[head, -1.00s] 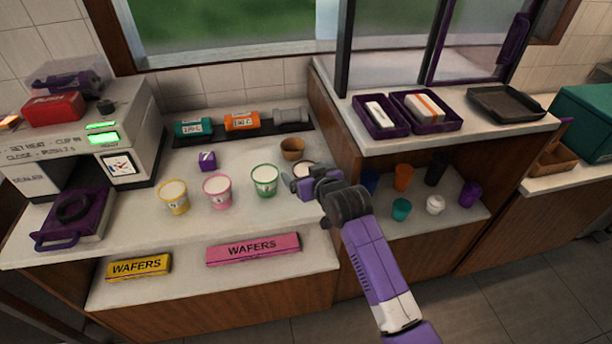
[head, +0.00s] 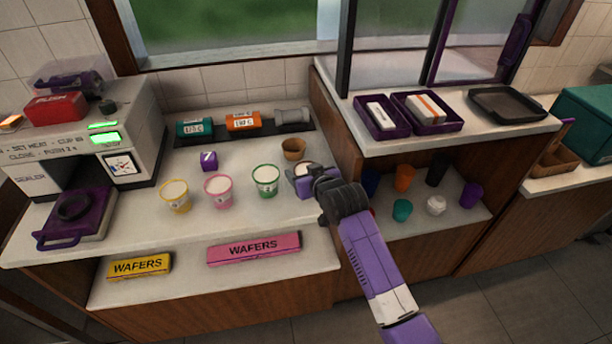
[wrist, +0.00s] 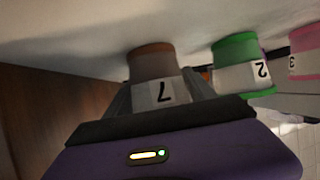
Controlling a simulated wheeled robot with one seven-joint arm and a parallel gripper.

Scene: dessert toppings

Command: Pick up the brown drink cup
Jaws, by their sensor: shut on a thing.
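The brown drink cup (head: 304,168) stands at the right end of the white counter, mostly hidden by my gripper (head: 300,184) in the head view.
Green (head: 265,181), pink (head: 218,190) and yellow (head: 176,196) cups stand to the left. A wooden partition (head: 333,130) rises close on the right.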

